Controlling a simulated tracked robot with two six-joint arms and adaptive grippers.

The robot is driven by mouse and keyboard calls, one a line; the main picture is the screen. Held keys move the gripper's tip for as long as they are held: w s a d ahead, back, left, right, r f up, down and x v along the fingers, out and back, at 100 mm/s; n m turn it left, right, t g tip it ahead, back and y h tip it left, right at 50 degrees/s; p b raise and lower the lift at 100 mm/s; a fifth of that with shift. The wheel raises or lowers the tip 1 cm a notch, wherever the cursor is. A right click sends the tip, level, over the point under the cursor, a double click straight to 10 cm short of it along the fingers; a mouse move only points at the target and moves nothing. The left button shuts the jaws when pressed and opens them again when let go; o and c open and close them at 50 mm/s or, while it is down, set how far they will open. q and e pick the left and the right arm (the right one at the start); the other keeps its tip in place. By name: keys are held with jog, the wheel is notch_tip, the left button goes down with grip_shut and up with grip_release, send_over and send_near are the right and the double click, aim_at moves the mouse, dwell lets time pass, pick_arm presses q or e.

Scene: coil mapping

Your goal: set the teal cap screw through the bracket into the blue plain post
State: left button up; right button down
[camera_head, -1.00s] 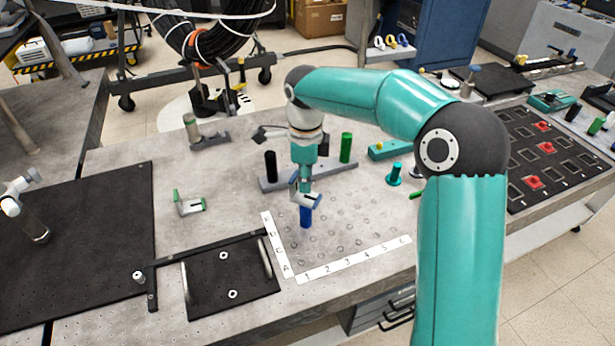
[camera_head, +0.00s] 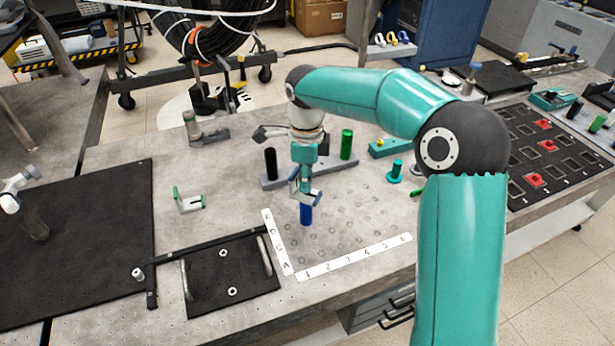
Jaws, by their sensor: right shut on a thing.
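My right gripper (camera_head: 306,196) is shut on the blue plain post (camera_head: 306,215), holding its upper end. The post is upright over the near left part of the hole grid; I cannot tell whether its foot touches the surface. A teal piece with a wide round base (camera_head: 395,173), which looks like the teal cap screw, stands on the bench right of the gripper. A pale U-shaped piece with green ends (camera_head: 190,203), likely the bracket, lies to the left of the grid. My left gripper is not in view.
A grey holder (camera_head: 325,174) behind the gripper carries a black post (camera_head: 271,163) and a green post (camera_head: 346,144). Label strips (camera_head: 354,257) edge the hole grid. A black plate with handles (camera_head: 228,282) lies in front. Bare bench surrounds the U-shaped piece.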

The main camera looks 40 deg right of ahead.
jog(key=shift+f+b, duration=0.5)
jog(key=shift+f, duration=0.25)
dwell(0.5)
jog(key=m, duration=0.5)
jog(key=c, duration=1)
grip_release()
jog(key=shift+c, duration=0.2)
notch_tip(320, 180, up, 12)
jog(key=shift+s+f, duration=0.1)
jog(key=shift+f, duration=0.05)
